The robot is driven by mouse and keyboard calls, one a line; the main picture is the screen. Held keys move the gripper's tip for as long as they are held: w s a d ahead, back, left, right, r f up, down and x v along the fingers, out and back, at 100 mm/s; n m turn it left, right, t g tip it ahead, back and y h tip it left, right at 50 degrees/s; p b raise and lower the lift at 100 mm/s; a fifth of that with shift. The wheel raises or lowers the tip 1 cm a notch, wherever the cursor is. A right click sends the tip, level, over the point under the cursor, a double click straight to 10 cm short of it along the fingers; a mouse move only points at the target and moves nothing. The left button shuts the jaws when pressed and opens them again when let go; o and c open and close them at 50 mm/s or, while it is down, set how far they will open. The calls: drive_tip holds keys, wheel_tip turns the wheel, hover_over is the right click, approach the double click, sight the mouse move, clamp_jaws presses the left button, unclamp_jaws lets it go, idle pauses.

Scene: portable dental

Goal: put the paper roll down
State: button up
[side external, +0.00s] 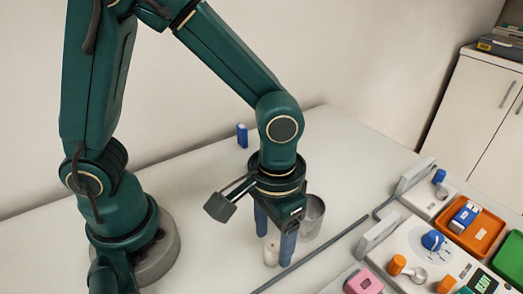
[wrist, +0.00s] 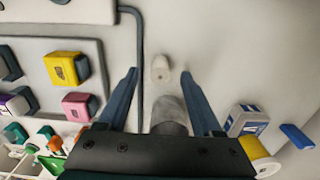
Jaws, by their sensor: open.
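The white paper roll (side external: 271,251) stands upright on the pale table in the side view. In the wrist view the paper roll (wrist: 160,71) shows its end and sits between the two blue fingertips, with a gap on each side. My gripper (side external: 274,248) points down, its fingers open on either side of the roll. In the wrist view my gripper (wrist: 160,74) is also open, and neither finger appears to press on the roll. The roll's contact with the table is partly hard to see.
A grey metal cup (side external: 313,216) stands close beside my gripper. A dark rod or hose (side external: 325,252) runs along the table. To the right is a console with coloured blocks and an orange tray (side external: 473,232).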

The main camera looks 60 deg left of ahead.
sight(273, 246)
drive_tip(key=shift+f, duration=1.9)
clamp_jaws()
drive_tip(key=shift+r, duration=0.1)
